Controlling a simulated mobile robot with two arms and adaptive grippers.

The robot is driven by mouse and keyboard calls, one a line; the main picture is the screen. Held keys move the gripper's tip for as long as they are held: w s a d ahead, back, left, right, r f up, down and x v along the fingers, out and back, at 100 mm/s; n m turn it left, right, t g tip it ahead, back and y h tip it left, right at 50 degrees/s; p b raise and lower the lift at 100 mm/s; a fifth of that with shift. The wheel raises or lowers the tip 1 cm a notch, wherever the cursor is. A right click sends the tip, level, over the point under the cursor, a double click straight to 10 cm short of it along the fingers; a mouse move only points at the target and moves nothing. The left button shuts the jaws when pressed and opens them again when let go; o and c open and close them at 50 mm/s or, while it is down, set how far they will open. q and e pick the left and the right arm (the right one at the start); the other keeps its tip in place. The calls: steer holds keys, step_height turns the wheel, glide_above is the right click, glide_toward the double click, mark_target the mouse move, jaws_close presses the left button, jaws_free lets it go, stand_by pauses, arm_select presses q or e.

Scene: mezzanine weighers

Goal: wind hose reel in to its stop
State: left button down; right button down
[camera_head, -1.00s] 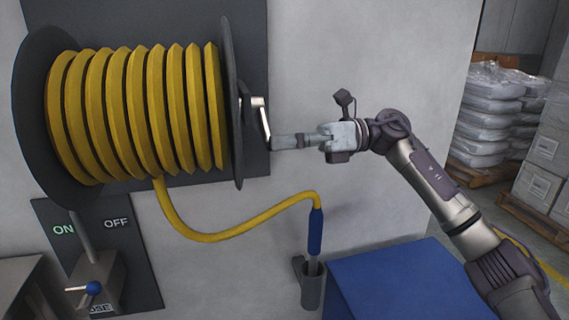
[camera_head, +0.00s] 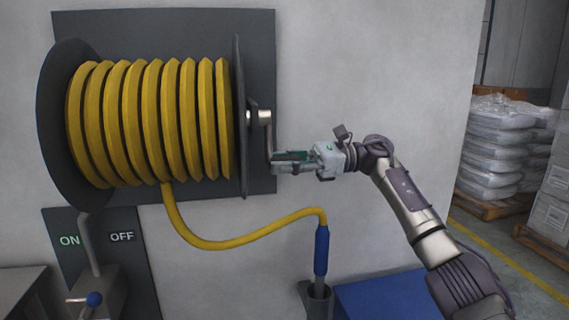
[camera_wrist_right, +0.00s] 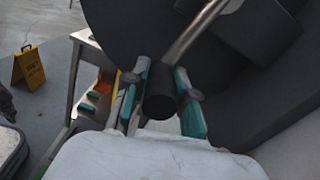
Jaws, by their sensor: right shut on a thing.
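The hose reel (camera_head: 150,120) is mounted on a dark wall plate, wound with several turns of yellow hose. Its free hose length (camera_head: 240,241) sags to a blue nozzle (camera_head: 321,250) standing in a grey holder (camera_head: 318,300). A metal crank (camera_head: 267,135) sticks out at the reel's right side and points down. My right gripper (camera_head: 285,160) is at the crank's lower end. In the right wrist view its fingers (camera_wrist_right: 162,100) are shut on the dark crank grip (camera_wrist_right: 160,96). My left gripper is not in view.
A lever with a blue knob (camera_head: 94,299) stands by the ON/OFF panel (camera_head: 122,237) at lower left. A blue surface (camera_head: 380,298) lies below the right arm. Wrapped sacks on pallets (camera_head: 495,150) stand at right. The wrist view shows a yellow floor sign (camera_wrist_right: 28,67).

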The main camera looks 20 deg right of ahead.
steer(key=shift+w+d+r, duration=0.1)
steer(key=shift+w+r, duration=0.2)
steer(key=shift+w, duration=0.3)
steer(key=c, duration=1.1)
jaws_free()
steer(key=shift+o, duration=0.9)
steer(key=shift+f, duration=0.15)
steer(key=d, duration=1.2)
steer(key=shift+s, duration=0.45)
steer(key=shift+a, duration=0.1)
